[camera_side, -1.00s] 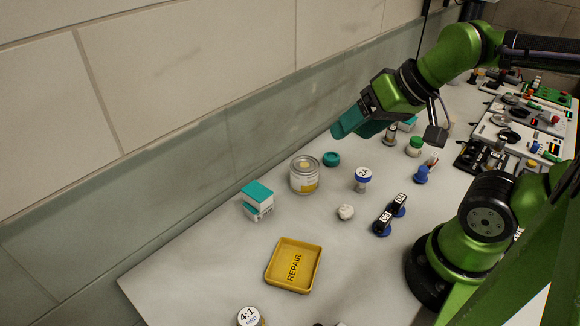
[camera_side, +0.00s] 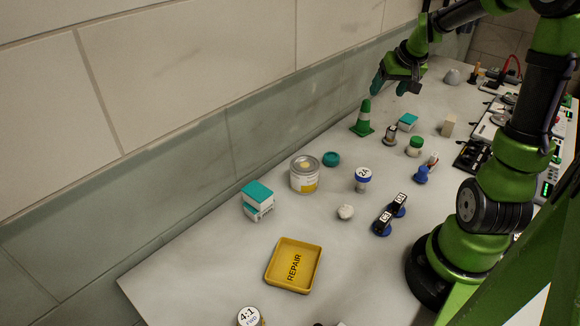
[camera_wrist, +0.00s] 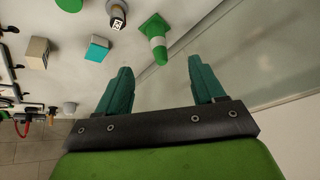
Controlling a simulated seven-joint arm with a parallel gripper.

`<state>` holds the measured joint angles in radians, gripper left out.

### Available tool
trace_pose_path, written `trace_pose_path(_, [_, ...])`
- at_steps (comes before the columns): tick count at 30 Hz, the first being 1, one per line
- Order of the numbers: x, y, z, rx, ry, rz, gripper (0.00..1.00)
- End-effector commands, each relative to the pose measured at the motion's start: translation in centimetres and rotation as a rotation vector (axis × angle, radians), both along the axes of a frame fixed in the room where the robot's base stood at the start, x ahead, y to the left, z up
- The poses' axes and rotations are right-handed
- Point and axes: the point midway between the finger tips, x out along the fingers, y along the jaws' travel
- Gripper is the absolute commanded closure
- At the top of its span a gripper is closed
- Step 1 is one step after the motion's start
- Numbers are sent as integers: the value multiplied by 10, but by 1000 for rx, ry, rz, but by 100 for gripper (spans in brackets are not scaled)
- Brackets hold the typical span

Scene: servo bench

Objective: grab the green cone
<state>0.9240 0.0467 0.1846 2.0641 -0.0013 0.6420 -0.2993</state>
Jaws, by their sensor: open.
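The green cone (camera_side: 363,118) with a white band stands upright on the bench near the wall in the side view. It also shows in the wrist view (camera_wrist: 156,36), top centre, beyond the fingertips. My gripper (camera_side: 390,88) is above the bench, up and to the right of the cone in the side view, apart from it. In the wrist view my gripper (camera_wrist: 160,72) has its two teal fingers spread wide with nothing between them.
A teal-topped box (camera_side: 407,122), a small metal part (camera_side: 390,135) and a green-capped jar (camera_side: 414,147) stand right of the cone. A beige block (camera_side: 448,126) is further right. The wall (camera_side: 300,130) runs close behind the cone. A yellow tray (camera_side: 293,265) lies at the front.

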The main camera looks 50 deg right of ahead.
Motion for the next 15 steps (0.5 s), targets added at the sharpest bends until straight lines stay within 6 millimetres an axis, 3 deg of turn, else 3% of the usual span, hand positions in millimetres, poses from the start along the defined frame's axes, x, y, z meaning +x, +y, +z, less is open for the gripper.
trace_pose_path(2, [10, -20, 2, -53, -9, 44, 32])
trace_pose_path(5, [20, -25, 10, -118, -18, 105, 32])
trace_pose_path(15, [48, -43, -46, -117, -13, 114, 32])
